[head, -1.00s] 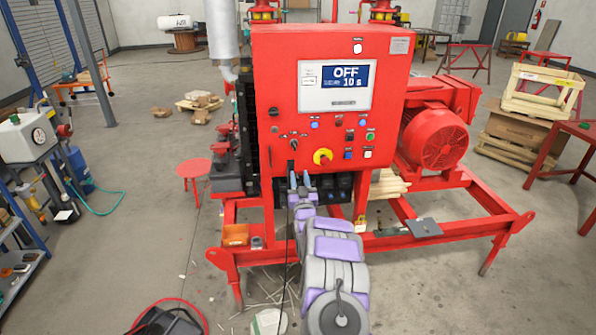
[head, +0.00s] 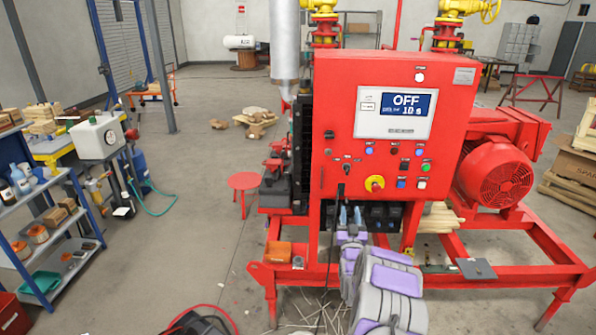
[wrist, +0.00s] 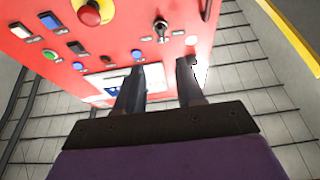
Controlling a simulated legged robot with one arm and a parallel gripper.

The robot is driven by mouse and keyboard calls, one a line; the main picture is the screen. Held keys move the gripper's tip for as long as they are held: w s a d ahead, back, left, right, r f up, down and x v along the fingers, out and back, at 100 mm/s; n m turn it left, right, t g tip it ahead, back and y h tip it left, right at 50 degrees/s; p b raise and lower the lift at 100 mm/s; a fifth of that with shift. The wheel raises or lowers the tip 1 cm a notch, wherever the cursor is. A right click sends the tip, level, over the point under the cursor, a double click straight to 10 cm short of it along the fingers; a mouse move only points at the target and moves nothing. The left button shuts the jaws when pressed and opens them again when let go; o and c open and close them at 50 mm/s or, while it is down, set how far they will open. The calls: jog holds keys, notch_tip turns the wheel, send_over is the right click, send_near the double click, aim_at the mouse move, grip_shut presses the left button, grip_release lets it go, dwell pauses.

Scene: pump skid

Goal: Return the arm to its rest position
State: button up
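My gripper (head: 350,216) is in front of the lower edge of the red control panel (head: 340,110). My arm, grey and purple, reaches up to it from the bottom of the head view. In the wrist view the two dark fingers of my gripper (wrist: 164,82) are apart, with nothing held between them. Beyond them is the panel face with a red-and-yellow knob (wrist: 92,12), a black selector switch (wrist: 161,28) and several push buttons. The panel's display (head: 397,112) reads OFF. I cannot tell the exact gap between fingers and panel.
The red skid frame (head: 520,278) stands around the panel, with a red motor (head: 495,175) at right. A red stool (head: 243,183) and a shelf with bottles and boxes (head: 40,225) stand at left. The floor between shelf and skid is mostly open.

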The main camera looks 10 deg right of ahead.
jog(key=s+a+r+n+g+y+b, duration=0.1)
jog(key=s+a+r+g+y, duration=0.2)
jog(key=a, duration=0.4)
jog(key=s+a+r+n+g+y, duration=0.1)
jog(key=a+g+y, duration=0.1)
jog(key=a+g, duration=0.35)
jog(key=s+a+g+y+b, duration=0.1)
jog(key=s+a+g+y, duration=0.1)
jog(key=s+a, duration=0.5)
jog(key=s+a+n+g+b, duration=0.1)
jog(key=s+g, duration=1.2)
jog(key=s, duration=3.6)
jog(key=shift+s+a+r+h+b, duration=0.2)
jog(key=shift+a+r+h+b, duration=0.25)
jog(key=shift+a, duration=0.5)
